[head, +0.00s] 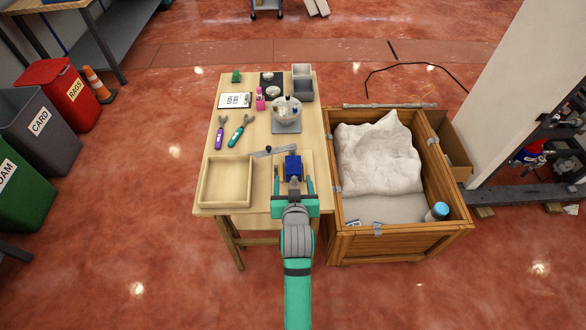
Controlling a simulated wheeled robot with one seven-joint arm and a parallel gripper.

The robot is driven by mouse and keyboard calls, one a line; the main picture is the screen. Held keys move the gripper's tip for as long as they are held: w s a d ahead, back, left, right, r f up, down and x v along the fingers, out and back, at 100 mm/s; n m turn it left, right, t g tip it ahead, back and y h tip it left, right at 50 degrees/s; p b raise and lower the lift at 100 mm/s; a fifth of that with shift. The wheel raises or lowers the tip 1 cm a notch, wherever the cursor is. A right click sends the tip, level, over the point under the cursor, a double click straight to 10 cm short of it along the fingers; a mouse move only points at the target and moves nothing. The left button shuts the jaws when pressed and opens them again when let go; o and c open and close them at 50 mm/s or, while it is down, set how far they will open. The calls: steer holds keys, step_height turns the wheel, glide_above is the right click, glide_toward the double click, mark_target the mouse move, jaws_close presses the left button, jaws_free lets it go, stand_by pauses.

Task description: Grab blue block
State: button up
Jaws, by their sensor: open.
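The blue block (293,167) is near the front right of the wooden table (262,220). It appears to stand on a small light board. My gripper (293,188) is teal and reaches over the table's front edge. Its two fingers are apart, pointing away from me. The block shows at and just beyond the fingertips, in line with the gap. I cannot tell whether a finger touches it. A dark piece under or in front of the block is partly hidden between the fingers.
A shallow wooden tray (203,186) lies left of the gripper. A grey lever (268,151) lies just behind the block. A dispenser with a round top (286,114) stands farther back. Two wrenches (229,132) lie at left. A wooden crate (400,243) stands close at right.

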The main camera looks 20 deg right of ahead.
mark_target(294, 164)
steer(key=shift+w+d+r, duration=0.15)
steer(key=shift+w+d, duration=0.15)
steer(key=shift+w, duration=0.05)
steer(key=x, duration=0.5)
steer(key=shift+w, duration=0.3)
steer(key=x, duration=0.3)
steer(key=shift+w+d+f, duration=0.2)
steer(key=shift+d+f, duration=0.05)
steer(key=shift+f, duration=0.15)
steer(key=shift+w+d+f, duration=0.1)
steer(key=shift+w+f, duration=0.2)
steer(key=shift+w, duration=0.2)
jaws_close()
steer(key=c, duration=1.7)
jaws_free()
steer(key=shift+w+r, duration=0.1)
steer(key=shift+w, duration=0.05)
